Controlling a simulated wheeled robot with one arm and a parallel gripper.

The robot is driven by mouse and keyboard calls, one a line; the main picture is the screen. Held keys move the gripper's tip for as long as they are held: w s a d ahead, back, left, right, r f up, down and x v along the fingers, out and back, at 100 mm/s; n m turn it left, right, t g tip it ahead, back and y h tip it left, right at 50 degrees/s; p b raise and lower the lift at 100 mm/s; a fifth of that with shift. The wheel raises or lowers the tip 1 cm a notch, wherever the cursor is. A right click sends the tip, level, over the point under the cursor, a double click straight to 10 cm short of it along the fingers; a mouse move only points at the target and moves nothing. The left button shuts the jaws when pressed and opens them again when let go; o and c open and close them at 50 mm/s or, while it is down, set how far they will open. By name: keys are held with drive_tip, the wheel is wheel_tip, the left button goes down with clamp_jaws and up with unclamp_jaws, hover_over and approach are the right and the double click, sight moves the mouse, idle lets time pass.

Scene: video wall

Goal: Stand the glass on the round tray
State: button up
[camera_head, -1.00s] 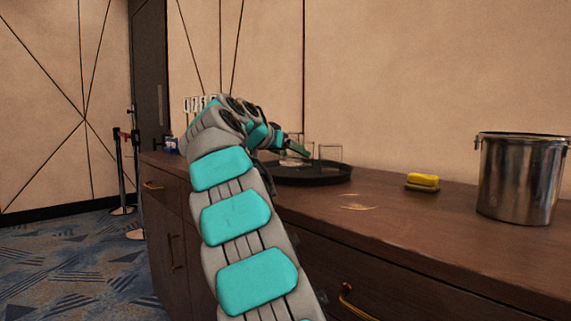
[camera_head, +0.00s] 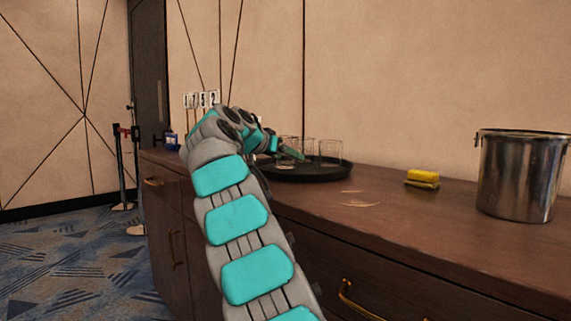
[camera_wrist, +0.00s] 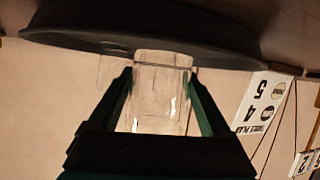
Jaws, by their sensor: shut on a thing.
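My gripper (camera_head: 296,155) is at the round dark tray (camera_head: 322,176) on the wooden counter. In the wrist view my gripper (camera_wrist: 162,76) is shut on a clear glass (camera_wrist: 160,103), with one finger on each side. The wrist picture is upside down, and the tray (camera_wrist: 85,42) lies along its top. The far end of the held glass overlaps the tray's rim; I cannot tell whether it touches. Clear glasses show around the fingers in the head view, one of them (camera_head: 331,154) at the right of the tray. Another faint glass (camera_wrist: 112,66) stands beside the held one.
A yellow sponge (camera_head: 423,176) and a metal bucket (camera_head: 521,175) stand on the counter (camera_head: 400,215) to the right. Pale marks (camera_head: 360,204) lie in front of the tray. Number cards (camera_head: 201,99) stand behind my arm. The counter between tray and sponge is clear.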

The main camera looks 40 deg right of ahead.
drive_tip(key=shift+f, duration=0.75)
drive_tip(key=shift+f, duration=0.1)
drive_tip(key=o, duration=1.6)
drive_tip(key=shift+c, duration=0.2)
drive_tip(key=v, duration=1.2)
